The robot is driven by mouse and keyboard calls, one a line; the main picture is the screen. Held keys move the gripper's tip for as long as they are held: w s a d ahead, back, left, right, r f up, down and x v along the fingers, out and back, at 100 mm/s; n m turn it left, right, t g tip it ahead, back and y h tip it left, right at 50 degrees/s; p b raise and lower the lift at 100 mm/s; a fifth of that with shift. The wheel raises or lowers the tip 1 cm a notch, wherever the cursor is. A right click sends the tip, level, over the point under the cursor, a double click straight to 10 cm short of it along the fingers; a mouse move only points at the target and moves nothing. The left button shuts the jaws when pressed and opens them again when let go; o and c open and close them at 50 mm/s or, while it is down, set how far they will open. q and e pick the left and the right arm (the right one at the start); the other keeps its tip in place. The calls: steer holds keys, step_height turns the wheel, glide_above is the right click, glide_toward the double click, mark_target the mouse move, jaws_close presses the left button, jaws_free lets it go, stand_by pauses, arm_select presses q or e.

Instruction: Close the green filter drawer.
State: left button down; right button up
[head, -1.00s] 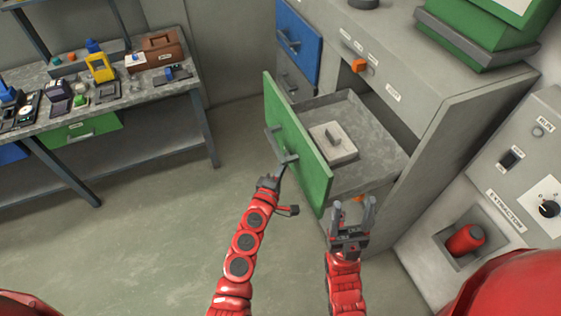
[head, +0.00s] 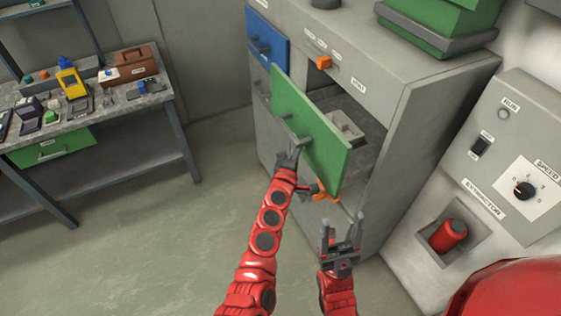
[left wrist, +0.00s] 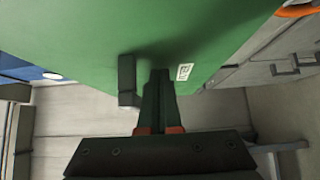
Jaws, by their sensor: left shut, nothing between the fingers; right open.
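The green filter drawer (head: 306,128) juts partly out of the grey cabinet, with a grey block (head: 345,124) inside it. Its front carries a grey handle (head: 293,131). My left gripper (head: 290,157) is shut and empty, its tips at the green front just below the handle. In the left wrist view the shut fingers (left wrist: 160,95) point at the green front (left wrist: 95,45), beside the handle (left wrist: 128,80); they seem to touch the panel. My right gripper (head: 342,230) is open and empty, in front of the cabinet, below and right of the drawer.
A blue drawer (head: 267,42) is to the left of the green one. An orange part (head: 325,194) shows below the green front. The extractor panel (head: 500,160) stands at the right. A workbench (head: 150,98) with tools is at the left. The floor between is clear.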

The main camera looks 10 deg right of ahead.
arm_select(q)
steer(key=w+d+b, duration=0.1)
steer(key=d, duration=0.2)
steer(key=w+d+b, duration=0.1)
steer(key=d+b, duration=0.1)
steer(key=d, duration=0.1)
steer(key=w+d+b, duration=0.1)
steer(key=d+b, duration=0.1)
steer(key=d, duration=0.1)
steer(key=shift+w+d+f, duration=0.2)
steer(key=shift+d, duration=0.15)
steer(key=shift+w+d+r+b, duration=0.1)
steer(key=shift+w+d+b, duration=0.2)
steer(key=shift+d+b, duration=0.5)
steer(key=shift+d, duration=0.1)
steer(key=shift+s+r, duration=0.1)
steer(key=shift+r, duration=0.05)
